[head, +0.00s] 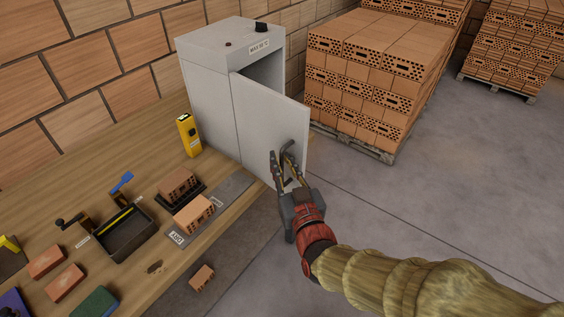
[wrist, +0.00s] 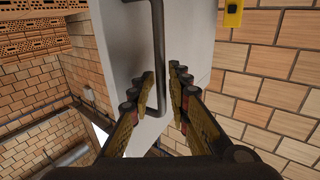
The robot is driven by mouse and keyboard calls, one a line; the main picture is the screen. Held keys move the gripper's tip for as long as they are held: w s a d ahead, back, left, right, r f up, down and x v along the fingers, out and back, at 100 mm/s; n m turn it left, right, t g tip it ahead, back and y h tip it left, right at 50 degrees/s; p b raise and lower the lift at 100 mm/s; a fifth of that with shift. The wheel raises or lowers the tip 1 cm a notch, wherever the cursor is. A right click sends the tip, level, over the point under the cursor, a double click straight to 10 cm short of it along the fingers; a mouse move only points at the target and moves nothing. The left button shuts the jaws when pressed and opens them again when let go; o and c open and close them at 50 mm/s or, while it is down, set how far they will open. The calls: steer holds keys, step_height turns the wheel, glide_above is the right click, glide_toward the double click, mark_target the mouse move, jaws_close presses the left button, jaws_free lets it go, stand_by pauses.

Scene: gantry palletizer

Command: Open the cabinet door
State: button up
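The grey cabinet (head: 207,100) stands at the far end of the wooden bench. Its light grey door (head: 262,120) is swung partly open, with a dark gap showing at the top. A dark bar handle (head: 289,145) is on the door's outer face near its free edge. My gripper (head: 281,157) is at the handle, in front of the door. In the wrist view the handle (wrist: 159,50) runs between my gripper's fingertips (wrist: 162,72). The fingers are apart, with visible room on the right of the bar. Whether the left finger touches it I cannot tell.
The bench (head: 110,180) holds a yellow device (head: 188,134), a black tray (head: 125,232) and several bricks. A pallet of bricks (head: 370,75) stands right of the cabinet. The floor (head: 440,190) right of the door is clear.

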steer(key=shift+o, duration=0.4)
steer(key=shift+s, duration=0.1)
steer(key=v, duration=1.1)
steer(key=shift+s, duration=0.3)
steer(key=shift+d, duration=0.15)
steer(key=s+a+f+n+g, duration=0.2)
steer(key=s+a+f+g, duration=0.2)
steer(key=s+f+g, duration=0.4)
steer(key=s+d+r+m+g+h+p, duration=0.1)
steer(key=d+r+m+g+h+p, duration=0.1)
steer(key=d+r, duration=0.4)
steer(key=s+d+r+m+g+h+p, duration=0.1)
steer(key=d+r+m+g+h+p, duration=0.1)
steer(key=d+r, duration=0.4)
steer(key=d, duration=0.4)
steer(key=shift+d+m, duration=0.3)
steer(key=shift+d, duration=0.05)
